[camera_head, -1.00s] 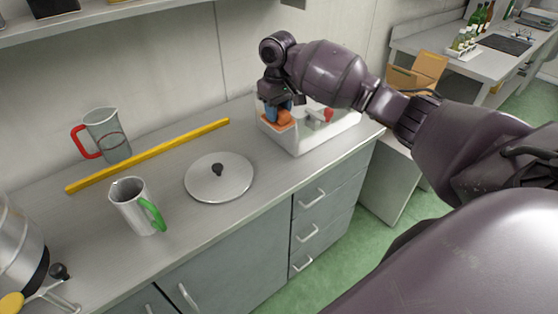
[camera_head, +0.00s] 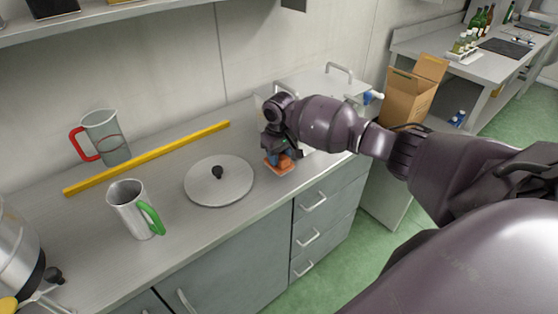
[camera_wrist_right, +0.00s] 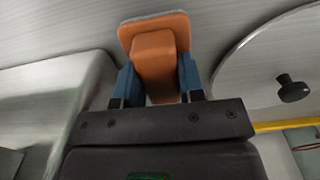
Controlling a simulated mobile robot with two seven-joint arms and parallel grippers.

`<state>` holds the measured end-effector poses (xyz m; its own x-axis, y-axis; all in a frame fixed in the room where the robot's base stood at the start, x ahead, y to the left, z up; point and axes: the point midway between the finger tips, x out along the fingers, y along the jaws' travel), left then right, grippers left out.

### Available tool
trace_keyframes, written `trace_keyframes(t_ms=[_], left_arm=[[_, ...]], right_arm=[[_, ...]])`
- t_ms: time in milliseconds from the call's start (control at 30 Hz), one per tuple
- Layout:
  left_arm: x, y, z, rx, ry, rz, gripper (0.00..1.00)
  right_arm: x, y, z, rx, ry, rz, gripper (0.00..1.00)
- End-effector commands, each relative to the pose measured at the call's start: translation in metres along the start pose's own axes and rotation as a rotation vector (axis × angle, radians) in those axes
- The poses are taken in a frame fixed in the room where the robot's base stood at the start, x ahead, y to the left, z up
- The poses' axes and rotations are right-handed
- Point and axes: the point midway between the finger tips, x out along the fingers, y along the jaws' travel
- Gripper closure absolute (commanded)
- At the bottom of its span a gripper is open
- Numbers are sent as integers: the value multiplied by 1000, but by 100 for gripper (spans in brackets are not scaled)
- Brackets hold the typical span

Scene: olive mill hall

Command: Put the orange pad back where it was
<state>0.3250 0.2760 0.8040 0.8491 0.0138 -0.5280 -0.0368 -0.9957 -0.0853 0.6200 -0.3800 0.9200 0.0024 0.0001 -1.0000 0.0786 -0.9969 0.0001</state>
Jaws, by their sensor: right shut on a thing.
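The orange pad (camera_head: 279,168) is a flat orange plate with a raised orange block on its back. My right gripper (camera_head: 284,157) points down and is shut on the block. In the wrist view the pad (camera_wrist_right: 155,45) sits between the two blue fingers of the right gripper (camera_wrist_right: 159,78), its plate beyond the fingertips. My left gripper is not in view.
The round metal lid (camera_head: 219,185) with a black knob lies just left of the pad. A yellow strip (camera_head: 150,157) lies along the counter. A red-handled jug (camera_head: 106,140) and a green-handled jug (camera_head: 132,208) stand further left. A cardboard box (camera_head: 408,95) is at the right.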

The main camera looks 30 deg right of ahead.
Motion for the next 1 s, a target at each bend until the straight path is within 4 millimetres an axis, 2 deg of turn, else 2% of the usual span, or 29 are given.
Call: trace_keyframes(t_ms=[33, 133, 533, 567, 700, 1000], left_arm=[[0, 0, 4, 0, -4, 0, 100], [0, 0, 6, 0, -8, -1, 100], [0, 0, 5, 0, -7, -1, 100], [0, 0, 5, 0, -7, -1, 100], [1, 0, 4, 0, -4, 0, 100], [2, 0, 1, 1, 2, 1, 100]], right_arm=[[9, 0, 0, 1, -2, 0, 83], [17, 0, 0, 1, 0, 1, 83], [20, 0, 0, 2, 1, 1, 83], [20, 0, 0, 1, 1, 1, 60], [20, 0, 0, 1, 1, 1, 39], [19, 1, 0, 1, 1, 1, 39]])
